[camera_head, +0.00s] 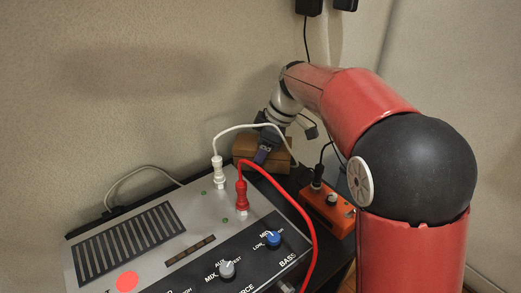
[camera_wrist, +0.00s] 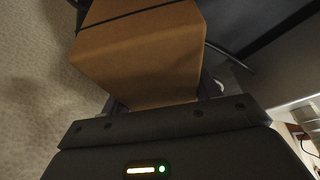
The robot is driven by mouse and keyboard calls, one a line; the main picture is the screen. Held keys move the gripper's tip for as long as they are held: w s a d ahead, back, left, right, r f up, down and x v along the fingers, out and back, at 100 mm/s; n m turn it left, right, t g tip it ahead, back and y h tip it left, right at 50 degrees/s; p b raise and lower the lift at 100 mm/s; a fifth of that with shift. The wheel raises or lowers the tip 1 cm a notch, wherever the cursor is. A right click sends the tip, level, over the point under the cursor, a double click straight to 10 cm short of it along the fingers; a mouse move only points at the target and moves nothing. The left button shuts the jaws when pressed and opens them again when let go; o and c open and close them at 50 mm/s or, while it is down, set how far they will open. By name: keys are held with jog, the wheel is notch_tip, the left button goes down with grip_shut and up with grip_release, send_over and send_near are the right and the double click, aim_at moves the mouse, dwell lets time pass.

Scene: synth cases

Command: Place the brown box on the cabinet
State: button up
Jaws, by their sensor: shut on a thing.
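The brown box (camera_head: 246,149) is behind the grey panel, near the wall. It also fills the upper middle of the wrist view (camera_wrist: 140,50), with a dark line across it. My gripper (camera_head: 266,148) reaches down to the box from above and is shut on it, with a finger at either side in the wrist view (camera_wrist: 160,98). A black top (camera_head: 283,179), which may be the cabinet, shows beside the box. I cannot tell whether the box touches it. Part of the box is hidden by my gripper.
A grey control panel (camera_head: 190,215) with knobs fills the front left. White (camera_head: 218,172) and red (camera_head: 242,187) plugs with cables stand up from it close to the box. The wall (camera_head: 120,80) is close behind.

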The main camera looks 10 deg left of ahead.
jog(key=shift+f, duration=0.15)
jog(key=o, duration=1.1)
jog(key=shift+c, duration=0.2)
